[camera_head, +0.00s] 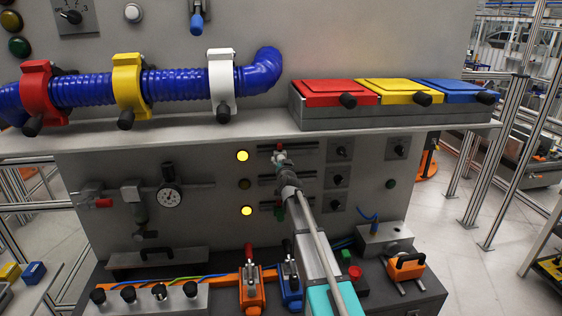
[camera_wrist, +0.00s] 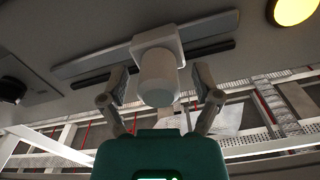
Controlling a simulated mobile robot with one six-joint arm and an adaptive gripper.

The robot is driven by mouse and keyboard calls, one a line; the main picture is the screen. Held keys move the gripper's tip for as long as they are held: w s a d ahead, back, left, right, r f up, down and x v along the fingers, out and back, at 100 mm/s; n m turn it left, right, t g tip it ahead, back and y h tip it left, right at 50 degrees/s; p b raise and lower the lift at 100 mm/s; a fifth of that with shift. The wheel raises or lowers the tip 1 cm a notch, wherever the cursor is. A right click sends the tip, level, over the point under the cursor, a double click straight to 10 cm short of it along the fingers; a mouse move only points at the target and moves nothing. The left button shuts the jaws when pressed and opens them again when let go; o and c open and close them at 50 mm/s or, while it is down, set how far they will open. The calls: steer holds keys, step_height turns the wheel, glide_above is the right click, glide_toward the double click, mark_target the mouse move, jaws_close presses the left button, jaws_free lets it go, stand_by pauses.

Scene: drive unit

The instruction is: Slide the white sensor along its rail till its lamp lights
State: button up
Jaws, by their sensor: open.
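The white sensor (camera_wrist: 157,52) sits on a grey rail (camera_wrist: 90,66) in the wrist view, a square block with a round barrel pointing towards me. My gripper (camera_wrist: 161,82) is open, one finger on each side of the barrel, with a gap visible on both sides. In the head view my gripper (camera_head: 281,160) is at the upper rail on the panel and mostly hides the sensor. The lamp (camera_head: 242,156) left of that rail glows yellow. A yellow-lit lamp (camera_wrist: 293,11) also shows near the rail's right end in the wrist view.
Below are a dark lamp (camera_head: 245,184) and another lit lamp (camera_head: 246,211), with further rails beside my arm. Black knobs (camera_head: 342,152) stand to the right. A shelf (camera_head: 220,131) juts out above, and toggle clamps (camera_head: 250,285) stand below.

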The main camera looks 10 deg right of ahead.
steer(key=s, duration=1)
steer(key=shift+s+a, duration=0.3)
steer(key=shift+a, duration=0.05)
steer(key=s+a+f+n+g+y+b, duration=0.1)
steer(key=s+a+f+n+g+b, duration=0.2)
steer(key=s+f, duration=0.45)
steer(key=s+a+f+g+y+b, duration=0.2)
steer(key=s+a+f+g+b, duration=0.25)
steer(key=f, duration=0.65)
steer(key=s+f+g+b, duration=0.1)
steer(key=s+f+g, duration=0.2)
steer(key=s, duration=0.4)
steer(key=s+d+f+g+h+b, duration=0.1)
steer(key=s+f+g, duration=0.3)
steer(key=s, duration=0.3)
steer(key=s+f+g+b, duration=0.1)
steer(key=s+f+g, duration=0.2)
steer(key=s, duration=0.5)
steer(key=shift+d+f+n+h, duration=0.2)
steer(key=shift+f+n+h, duration=0.2)
steer(key=shift+f, duration=0.1)
